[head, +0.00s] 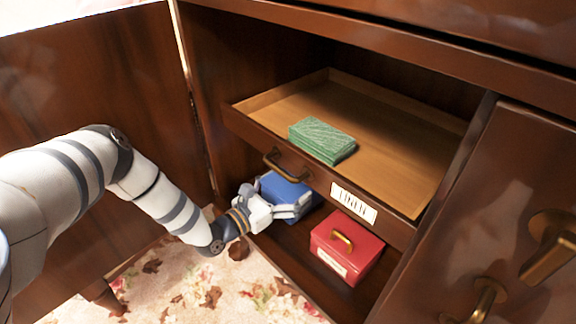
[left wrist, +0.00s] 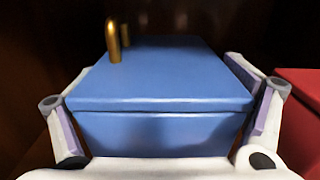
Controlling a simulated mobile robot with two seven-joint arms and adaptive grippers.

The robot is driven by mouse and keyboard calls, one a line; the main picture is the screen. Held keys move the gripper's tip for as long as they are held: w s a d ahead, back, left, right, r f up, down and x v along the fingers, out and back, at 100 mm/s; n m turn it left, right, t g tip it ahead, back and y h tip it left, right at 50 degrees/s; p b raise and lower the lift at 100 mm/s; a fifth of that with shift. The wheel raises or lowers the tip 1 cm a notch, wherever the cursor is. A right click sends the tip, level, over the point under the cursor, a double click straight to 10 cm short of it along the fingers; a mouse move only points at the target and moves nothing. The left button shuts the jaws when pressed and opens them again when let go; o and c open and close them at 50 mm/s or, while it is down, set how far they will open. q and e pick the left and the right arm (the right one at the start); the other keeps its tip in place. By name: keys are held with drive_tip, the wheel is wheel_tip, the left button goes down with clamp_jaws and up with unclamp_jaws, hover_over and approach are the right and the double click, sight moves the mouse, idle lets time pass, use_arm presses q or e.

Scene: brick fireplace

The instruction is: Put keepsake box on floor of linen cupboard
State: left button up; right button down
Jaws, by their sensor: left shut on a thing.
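A blue box (head: 287,192) with a brass handle is in the lower left of the linen cupboard, under the pulled-out drawer; the drawer hides part of it. My left gripper (head: 282,203) reaches in from the left and is shut on this box. In the left wrist view the blue box (left wrist: 160,90) sits between the two fingers, its lid closed and level. A red box (head: 347,246) with a brass handle and a white label stands on the cupboard floor (head: 296,259) to the right. I cannot tell whether the blue box touches the floor. My right gripper is out of view.
The drawer (head: 405,190), labelled LINEN, sticks out above the boxes and holds a green folded cloth (head: 322,140). The cupboard door (head: 90,85) stands open at left. A closed panel with brass handles (head: 485,300) is at right. A floral rug (head: 190,285) lies below.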

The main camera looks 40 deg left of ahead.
use_arm(q)
drive_tip(key=shift+f+b, duration=0.35)
drive_tip(key=shift+f, duration=0.15)
drive_tip(key=o, duration=1.3)
drive_tip(key=shift+o, duration=0.2)
